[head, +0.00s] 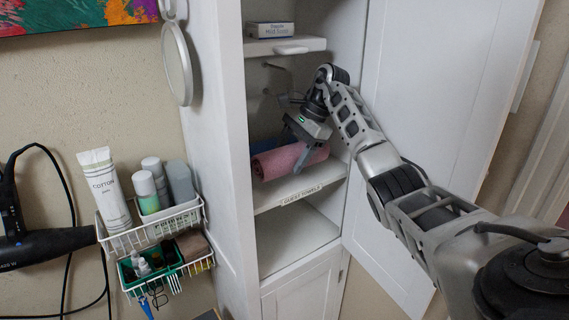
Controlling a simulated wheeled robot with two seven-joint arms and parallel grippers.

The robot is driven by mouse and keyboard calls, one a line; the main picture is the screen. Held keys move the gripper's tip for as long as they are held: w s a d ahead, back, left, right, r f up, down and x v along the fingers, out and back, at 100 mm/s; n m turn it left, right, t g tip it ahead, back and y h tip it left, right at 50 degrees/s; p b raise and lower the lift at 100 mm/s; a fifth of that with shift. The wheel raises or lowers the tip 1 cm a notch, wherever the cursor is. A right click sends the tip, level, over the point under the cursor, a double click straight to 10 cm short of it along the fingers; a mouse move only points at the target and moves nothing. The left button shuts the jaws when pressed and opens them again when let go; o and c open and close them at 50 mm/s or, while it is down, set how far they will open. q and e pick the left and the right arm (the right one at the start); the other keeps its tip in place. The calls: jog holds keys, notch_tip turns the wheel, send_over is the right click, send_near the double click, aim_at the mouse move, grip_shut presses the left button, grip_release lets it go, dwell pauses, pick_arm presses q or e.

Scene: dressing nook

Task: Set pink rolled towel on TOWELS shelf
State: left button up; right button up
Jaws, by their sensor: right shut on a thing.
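The pink rolled towel (278,161) lies on its side on or just above the shelf labelled "GUEST TOWELS" (268,198) inside the open white cabinet. My right gripper (306,158) reaches in from the right and is shut on the towel, with its fingers pointing down over the roll. The gripper hides part of the towel's right half. I cannot tell whether the towel's underside touches the shelf. My left gripper is not in view.
A smaller upper shelf (285,47) holds a white box (270,30). The shelf below the towel is empty. The open cabinet door (430,110) stands right of my arm. A wall-mounted wire basket (150,236) with bottles and a hair dryer (45,247) are at left.

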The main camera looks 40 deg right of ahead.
aim_at(301, 146)
jog(key=f, duration=0.3)
jog(key=shift+w, duration=0.25)
jog(key=shift+s+f, duration=0.15)
jog(key=shift+f, duration=0.05)
jog(key=shift+f, duration=0.15)
jog(key=o, duration=1.1)
jog(key=shift+d, duration=0.1)
jog(key=shift+r, duration=0.3)
jog(key=b+v, duration=0.1)
jog(key=v, duration=0.6)
jog(key=shift+r, duration=0.1)
